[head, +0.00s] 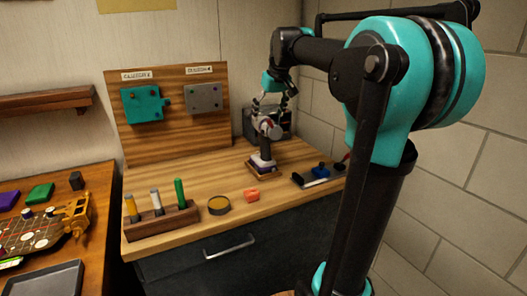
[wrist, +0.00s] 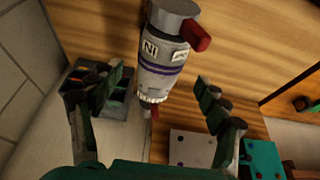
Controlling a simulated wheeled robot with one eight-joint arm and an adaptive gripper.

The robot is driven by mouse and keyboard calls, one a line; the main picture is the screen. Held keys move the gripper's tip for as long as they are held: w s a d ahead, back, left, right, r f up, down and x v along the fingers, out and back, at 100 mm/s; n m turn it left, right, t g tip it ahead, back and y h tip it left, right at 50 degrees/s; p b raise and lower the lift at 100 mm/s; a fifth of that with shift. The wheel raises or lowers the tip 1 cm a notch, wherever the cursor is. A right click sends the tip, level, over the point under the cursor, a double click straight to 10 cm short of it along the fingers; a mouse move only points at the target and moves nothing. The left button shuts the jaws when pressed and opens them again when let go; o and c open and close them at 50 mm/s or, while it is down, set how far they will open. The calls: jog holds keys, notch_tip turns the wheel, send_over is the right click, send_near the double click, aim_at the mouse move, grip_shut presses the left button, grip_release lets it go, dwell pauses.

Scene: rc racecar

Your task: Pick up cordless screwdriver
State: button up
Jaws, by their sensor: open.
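The cordless screwdriver (head: 265,140) stands upright on a small wooden stand (head: 263,168) toward the back right of the workbench. In the wrist view its white-and-grey body (wrist: 160,68), with dark lettering, a purple stripe and a red part at the side, lies between my fingers. My gripper (head: 273,98) is just above and around the upper part of the screwdriver. In the wrist view my gripper (wrist: 160,80) is open, with one dark finger on each side and a visible gap to the body. In the head view the fingertips partly hide the screwdriver's top.
A dark box (head: 281,122) stands behind the screwdriver by the wall. A wooden pegboard (head: 168,90) stands behind.

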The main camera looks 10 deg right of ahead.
jog(key=shift+x, duration=3.45)
jog(key=shift+s, duration=0.2)
grip_shut()
jog(key=shift+r, duration=0.1)
notch_tip(320, 180, up, 24)
jog(key=shift+r, duration=0.15)
